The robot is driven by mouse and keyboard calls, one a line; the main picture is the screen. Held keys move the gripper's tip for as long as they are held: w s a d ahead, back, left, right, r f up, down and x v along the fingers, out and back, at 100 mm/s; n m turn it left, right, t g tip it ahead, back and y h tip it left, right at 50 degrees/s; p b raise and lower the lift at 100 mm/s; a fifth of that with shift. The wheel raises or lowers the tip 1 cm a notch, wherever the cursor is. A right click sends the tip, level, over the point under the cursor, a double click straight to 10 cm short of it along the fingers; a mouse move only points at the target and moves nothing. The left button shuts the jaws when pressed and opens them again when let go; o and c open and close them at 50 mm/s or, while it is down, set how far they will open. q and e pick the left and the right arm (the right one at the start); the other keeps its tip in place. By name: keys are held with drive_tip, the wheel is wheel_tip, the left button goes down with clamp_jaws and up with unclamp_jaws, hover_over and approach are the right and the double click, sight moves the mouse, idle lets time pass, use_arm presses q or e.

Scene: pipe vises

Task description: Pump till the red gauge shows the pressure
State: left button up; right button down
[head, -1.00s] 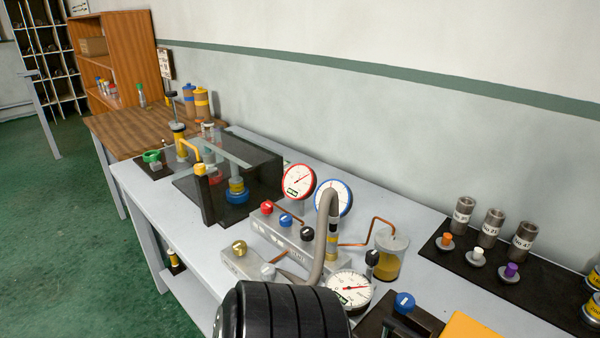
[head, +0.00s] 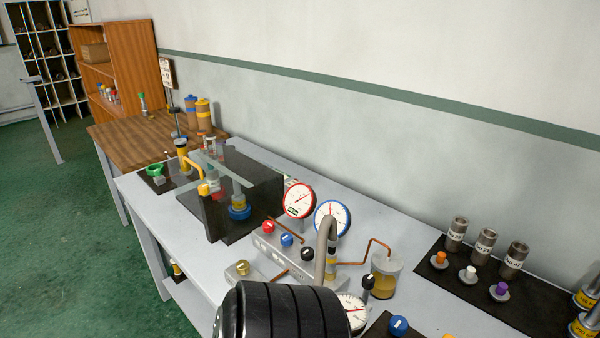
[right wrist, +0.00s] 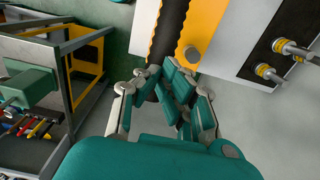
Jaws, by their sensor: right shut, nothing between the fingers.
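The red-rimmed gauge (head: 299,200) stands upright at the middle of the bench in the head view. Its dial is small and I cannot read its needle surely. A blue-rimmed gauge (head: 338,211) stands just right of it. Both are behind a grey block (head: 287,252) with red, blue and black knobs. A yellow curved pipe or lever (head: 191,166) stands farther left; I cannot tell which part is the pump handle. My right gripper (right wrist: 162,70) is shut and empty in the right wrist view, over a dark bar beside a yellow wavy-edged strip (right wrist: 207,22). My left gripper is not in view.
A grey bent pipe (head: 324,245) rises before the gauges. A dark ribbed shape hides the bench's front and part of a white gauge (head: 354,310). A clear panel box (head: 255,178) stands left. A black mat (head: 447,292) bears fittings at right. Green floor is free at left.

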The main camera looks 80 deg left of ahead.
drive_tip(key=shift+f, duration=0.15)
idle(0.3)
drive_tip(key=shift+w+d+f+b, duration=0.15)
drive_tip(key=shift+d+f+b, duration=0.1)
drive_tip(key=shift+f+b, duration=0.65)
drive_tip(key=shift+w+d+f+b, duration=0.1)
drive_tip(key=shift+d+f+b, duration=0.1)
drive_tip(key=shift+f+b, duration=0.65)
drive_tip(key=shift+w+d+f+b, duration=0.2)
drive_tip(key=shift+f+b, duration=0.4)
drive_tip(key=shift+f, duration=0.6)
drive_tip(key=shift+s+f, duration=0.1)
drive_tip(key=shift+f, duration=0.1)
drive_tip(key=r+p, duration=0.1)
drive_tip(key=r, duration=0.1)
drive_tip(key=r+p, duration=0.1)
drive_tip(key=r, duration=0.1)
drive_tip(key=a+r+p, duration=0.1)
drive_tip(key=r, duration=0.1)
drive_tip(key=shift+s+p, duration=0.35)
drive_tip(key=shift+p, duration=0.05)
drive_tip(key=shift+a+r, duration=0.15)
drive_tip(key=shift+r, duration=0.1)
